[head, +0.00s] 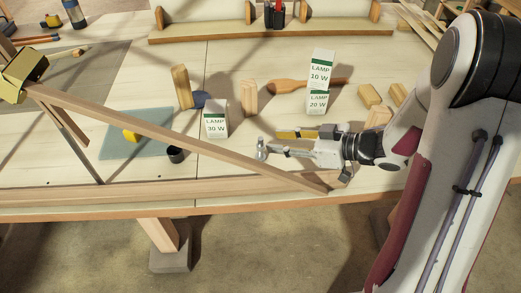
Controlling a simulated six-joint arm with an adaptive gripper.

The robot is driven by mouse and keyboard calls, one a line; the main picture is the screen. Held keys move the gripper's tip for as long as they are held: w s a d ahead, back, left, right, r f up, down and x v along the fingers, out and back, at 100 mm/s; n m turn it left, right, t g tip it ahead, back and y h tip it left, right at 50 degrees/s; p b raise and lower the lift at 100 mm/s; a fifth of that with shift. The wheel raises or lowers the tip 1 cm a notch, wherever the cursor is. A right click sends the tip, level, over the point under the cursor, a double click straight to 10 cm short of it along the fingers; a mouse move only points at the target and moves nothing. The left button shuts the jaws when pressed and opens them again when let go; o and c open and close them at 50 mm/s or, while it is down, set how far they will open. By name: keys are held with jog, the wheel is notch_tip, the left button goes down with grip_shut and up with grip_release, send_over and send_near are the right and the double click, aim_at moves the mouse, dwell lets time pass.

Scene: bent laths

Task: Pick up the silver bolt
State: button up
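The silver bolt (262,148) appears to stand upright on the workbench, in front of the lamp boxes and just beyond the long slanting lath. My gripper (278,143) reaches in from the right, low over the bench. Its fingers look spread apart, with the bolt just left of the fingertips. I cannot tell whether a finger touches the bolt. Nothing shows between the fingers.
A long lath (180,133) slants across the bench close to my gripper. A LAMP 30 W box (215,120) stands left of the bolt, beside a wooden block (249,98). Two stacked lamp boxes (318,82) stand behind my gripper. A black cup (176,155) is farther left.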

aim_at(261, 145)
jog(key=shift+x, duration=0.75)
jog(key=shift+a+f, duration=0.1)
jog(key=shift+x, duration=2.5)
jog(key=shift+f, duration=0.2)
grip_shut()
